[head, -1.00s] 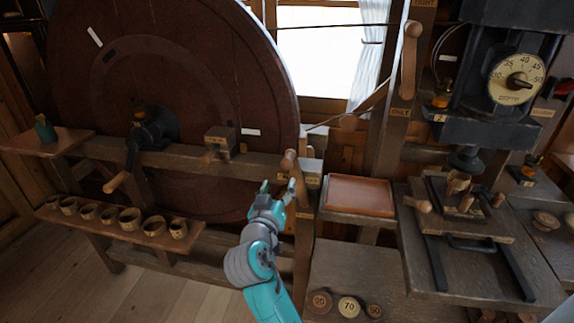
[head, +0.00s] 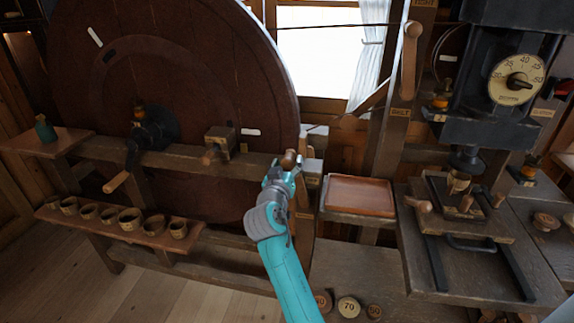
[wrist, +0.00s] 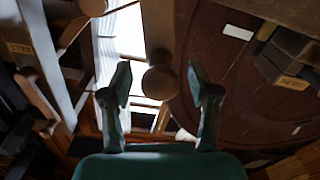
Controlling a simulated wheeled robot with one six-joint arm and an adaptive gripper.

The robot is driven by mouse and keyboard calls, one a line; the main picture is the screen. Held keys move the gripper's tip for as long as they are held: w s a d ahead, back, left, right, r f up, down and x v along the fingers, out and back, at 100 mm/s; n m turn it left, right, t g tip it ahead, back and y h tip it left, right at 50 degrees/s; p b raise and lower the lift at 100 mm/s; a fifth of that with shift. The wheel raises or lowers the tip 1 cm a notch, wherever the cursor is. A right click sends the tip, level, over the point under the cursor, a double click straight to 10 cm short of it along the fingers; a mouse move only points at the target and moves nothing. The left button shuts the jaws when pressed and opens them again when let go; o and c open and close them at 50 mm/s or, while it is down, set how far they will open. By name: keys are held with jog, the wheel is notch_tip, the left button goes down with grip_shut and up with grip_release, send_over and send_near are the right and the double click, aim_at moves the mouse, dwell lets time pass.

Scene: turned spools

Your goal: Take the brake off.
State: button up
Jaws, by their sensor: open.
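The brake looks to be the short wooden lever with a round knob (head: 289,158) at the right end of the big wheel's bench; its label is too small to read surely. My gripper (head: 282,174) is open just below and against this knob in the head view, covering the lever's lower part. In the wrist view the knob (wrist: 160,82) shows between the two spread fingertips of my gripper (wrist: 160,88), with gaps on both sides. I cannot tell whether any finger touches it. The big dark wheel (head: 200,70) stands behind.
A crank handle (head: 118,182) and a small block (head: 219,140) sit along the bench left of the knob. A shelf (head: 105,228) of several cups is in front. A red-brown tray (head: 361,195) and a press (head: 465,195) stand to the right.

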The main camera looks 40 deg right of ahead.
grip_shut()
jog(key=shift+s, duration=0.1)
jog(key=shift+s+d+r+m, duration=0.2)
jog(key=shift+s+d+m, duration=0.2)
jog(key=shift+s, duration=0.05)
jog(key=s+d+f+m, duration=0.1)
jog(key=s+d+m, duration=0.5)
jog(key=s, duration=0.2)
jog(key=shift+d, duration=0.15)
jog(key=shift+s, duration=0.1)
